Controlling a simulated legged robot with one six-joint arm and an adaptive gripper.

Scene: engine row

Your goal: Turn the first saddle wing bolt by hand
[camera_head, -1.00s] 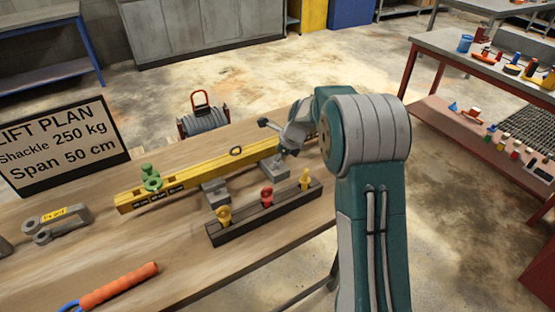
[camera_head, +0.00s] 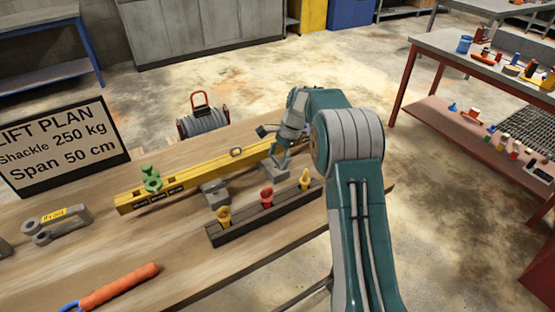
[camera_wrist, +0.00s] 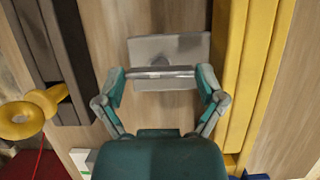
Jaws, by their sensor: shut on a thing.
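My gripper (camera_head: 281,160) points down at the right part of the yellow beam, on its near side. In the wrist view my gripper (camera_wrist: 160,75) is shut on the wing bolt (camera_wrist: 160,72), a grey bar lying across between its two fingertips. Behind the bar is a flat grey saddle block (camera_wrist: 185,48) on the wooden bench. In the head view that saddle block (camera_head: 276,180) shows just below the fingers. A second grey block (camera_head: 214,193) stands further left by the beam. The yellow beam (camera_head: 208,167) carries a green shackle-like piece (camera_head: 151,178) near its left end.
A dark rack (camera_head: 240,231) with yellow and red eye pieces stands close on the near side. An orange-handled tool (camera_head: 118,287), a grey tagged shackle (camera_head: 55,224) and a lift plan sign (camera_head: 62,145) are at left. A cable reel (camera_head: 203,122) stands behind.

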